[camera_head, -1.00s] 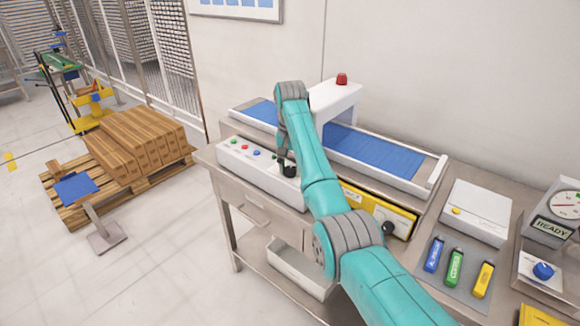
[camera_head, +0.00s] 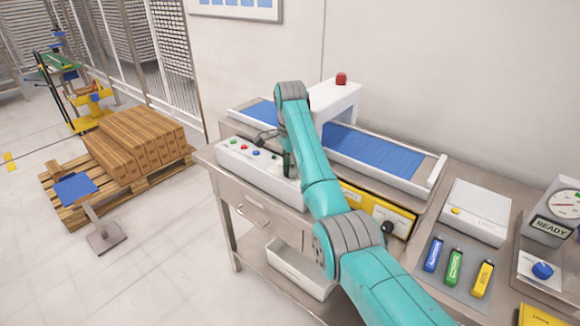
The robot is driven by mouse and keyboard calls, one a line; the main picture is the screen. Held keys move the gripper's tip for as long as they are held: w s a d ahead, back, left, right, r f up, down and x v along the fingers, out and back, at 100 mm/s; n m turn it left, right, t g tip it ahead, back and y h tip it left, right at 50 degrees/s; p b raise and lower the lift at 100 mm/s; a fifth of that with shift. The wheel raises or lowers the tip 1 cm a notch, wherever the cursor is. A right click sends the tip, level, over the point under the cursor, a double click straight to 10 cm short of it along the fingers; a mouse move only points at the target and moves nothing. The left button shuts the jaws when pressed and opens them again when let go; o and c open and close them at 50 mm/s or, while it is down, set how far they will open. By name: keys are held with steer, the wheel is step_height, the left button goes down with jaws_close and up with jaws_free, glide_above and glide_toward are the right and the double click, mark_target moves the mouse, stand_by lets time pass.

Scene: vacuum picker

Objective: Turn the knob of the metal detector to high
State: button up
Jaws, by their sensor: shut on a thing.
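The metal detector is a white arch (camera_head: 346,98) with a red lamp on top, standing over a blue conveyor belt (camera_head: 375,150). In front of the belt is a long white control box (camera_head: 235,157) with green, red and blue buttons. My gripper (camera_head: 289,172) points down at the right part of this box, right of the buttons. It is shut on the knob there. The knob is hidden behind the jaws and arm, so its setting cannot be read.
A yellow panel with a black knob (camera_head: 388,227) sits right of my arm. Farther right are a white box (camera_head: 474,212), several coloured blocks on a grey mat, and a gauge (camera_head: 565,204) above a READY display. A pallet of cartons (camera_head: 135,140) stands on the floor at left.

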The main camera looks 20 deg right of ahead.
steer(key=m, duration=0.7)
steer(key=shift+s, duration=0.1)
stand_by(0.5)
steer(key=o, duration=1.1)
steer(key=shift+o, duration=0.2)
